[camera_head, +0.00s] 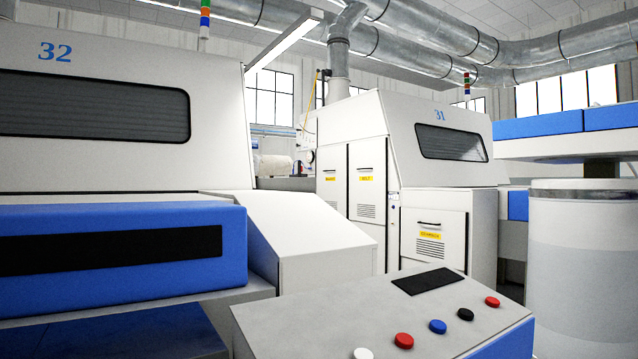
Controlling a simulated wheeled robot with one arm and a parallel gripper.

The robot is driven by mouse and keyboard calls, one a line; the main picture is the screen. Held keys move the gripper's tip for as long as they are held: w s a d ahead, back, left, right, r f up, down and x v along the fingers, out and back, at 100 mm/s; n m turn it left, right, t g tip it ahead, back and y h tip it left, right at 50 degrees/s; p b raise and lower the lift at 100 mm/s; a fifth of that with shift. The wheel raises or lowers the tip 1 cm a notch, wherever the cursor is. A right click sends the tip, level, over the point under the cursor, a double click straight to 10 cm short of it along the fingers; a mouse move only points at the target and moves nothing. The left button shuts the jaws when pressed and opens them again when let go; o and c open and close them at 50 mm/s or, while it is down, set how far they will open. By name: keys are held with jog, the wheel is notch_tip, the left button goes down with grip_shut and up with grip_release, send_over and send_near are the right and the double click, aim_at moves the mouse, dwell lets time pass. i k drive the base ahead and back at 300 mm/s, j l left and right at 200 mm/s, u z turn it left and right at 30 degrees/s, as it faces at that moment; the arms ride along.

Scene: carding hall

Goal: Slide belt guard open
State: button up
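A white panel with a dark handle and a yellow label that seems to read "BELT" (367,195) is on the end of carding machine 31 (405,120). It looks closed, flush with the machine, with vent slots below the label. A similar narrow panel (331,195) with a yellow label stands to its left. A lower door (433,255) with a handle, yellow label and vents is on the side to the right. My gripper is not in view.
Machine 32 (110,110), with a blue front unit (120,285), fills the left. A grey control console (330,318) with several coloured buttons stands in the foreground. A large white can (582,255) stands at right. The floor before machine 31 is mostly hidden.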

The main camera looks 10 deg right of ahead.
aim_at(367, 158)
jog(key=l+z, duration=0.1)
jog(key=z, duration=0.75)
jog(key=i+l+z, duration=0.35)
jog(key=l, duration=0.3)
jog(key=i+l+z, duration=0.3)
jog(key=l, duration=0.25)
jog(key=i+l+z, duration=0.35)
jog(key=i, duration=0.25)
jog(key=i+l, duration=0.2)
jog(key=i, duration=0.3)
jog(key=i+l+u, duration=0.1)
jog(key=i, duration=0.35)
jog(key=i+j+u, duration=0.15)
jog(key=i+u, duration=0.15)
jog(key=u, duration=0.15)
jog(key=i+u, duration=0.25)
jog(key=u, duration=0.15)
jog(key=i+u, duration=0.3)
jog(key=u, duration=0.15)
jog(key=i+l+u, duration=0.15)
jog(key=i+u, duration=0.15)
jog(key=u, duration=0.15)
jog(key=i+j+u, duration=0.15)
jog(key=i, duration=0.75)
jog(key=i+j+u, duration=0.2)
jog(key=i, duration=0.7)
jog(key=l, duration=0.1)
